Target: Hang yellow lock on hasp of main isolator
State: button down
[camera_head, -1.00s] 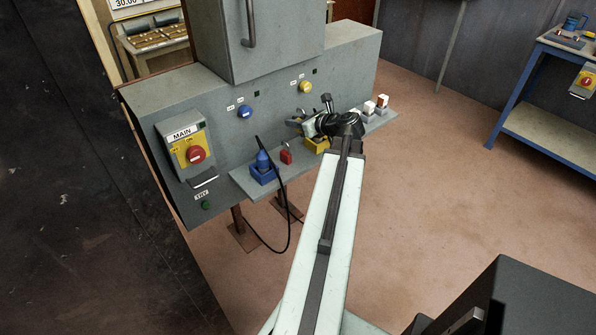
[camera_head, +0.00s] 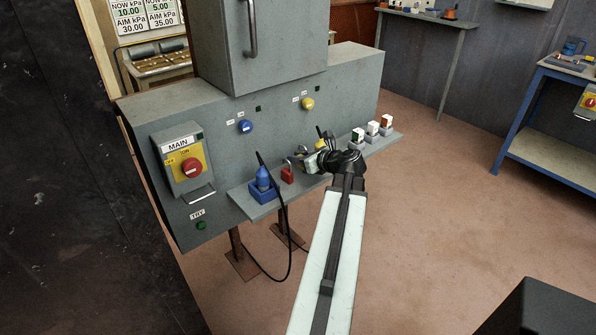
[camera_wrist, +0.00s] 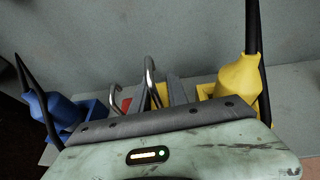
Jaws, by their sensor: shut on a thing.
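The main isolator (camera_head: 181,161) is a grey box with a yellow plate and red knob, labelled MAIN and ON, on the panel's left. A metal bar at its lower edge (camera_head: 200,197) looks like the hasp. My gripper (camera_head: 308,162) is over the shelf, right of the isolator and well apart from it. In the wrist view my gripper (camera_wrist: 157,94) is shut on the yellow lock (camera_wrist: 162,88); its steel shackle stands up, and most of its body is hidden. A red lock (camera_head: 287,175) stands on the shelf left of my gripper, and is partly hidden in the wrist view (camera_wrist: 126,104).
A blue unit (camera_head: 263,185) with a black cable stands on the shelf (camera_head: 245,202), left of the red lock. A yellow unit (camera_wrist: 238,82) is close right of my gripper. Several small blocks (camera_head: 372,130) stand at the shelf's right end.

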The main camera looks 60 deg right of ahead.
aim_at(297, 173)
notch_tip(297, 173, down, 4)
jog(key=shift+r+b, duration=0.1)
jog(key=shift+b, duration=1.15)
jog(key=shift+r, duration=0.25)
jog(key=shift+f, duration=0.2)
jog(key=c, duration=1.3)
grip_release()
jog(key=p+v, duration=0.1)
jog(key=v, duration=0.2)
jog(key=p+v, duration=0.2)
jog(key=v, duration=0.2)
jog(key=shift+a+r, duration=0.15)
jog(key=shift+a, duration=0.15)
jog(key=shift+s, duration=0.3)
